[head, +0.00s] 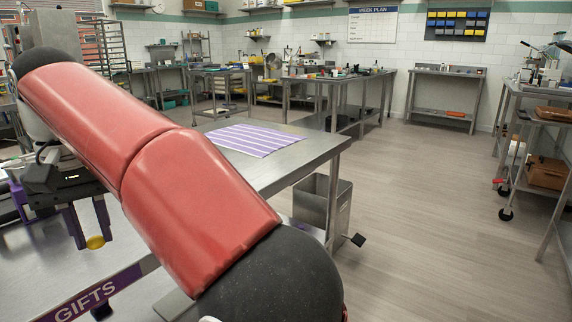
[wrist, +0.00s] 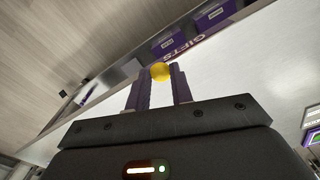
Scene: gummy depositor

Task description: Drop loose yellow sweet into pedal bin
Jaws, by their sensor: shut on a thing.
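My gripper (head: 94,240) is at the left in the head view, pointing down above the steel table. Its purple fingers are shut on a round yellow sweet (head: 95,243), held at the fingertips. The wrist view also shows the yellow sweet (wrist: 160,72) between the fingertips of my gripper (wrist: 159,78). The pedal bin (head: 336,208), a grey metal box with a black pedal at its lower right, stands on the floor at the table's right end. Its top looks open; its inside is mostly hidden. The gripper is well to the left of it.
A purple-striped mat (head: 252,139) lies on the steel table (head: 300,148). The floor (head: 430,200) right of the bin is clear. A wheeled trolley (head: 525,150) stands at the far right.

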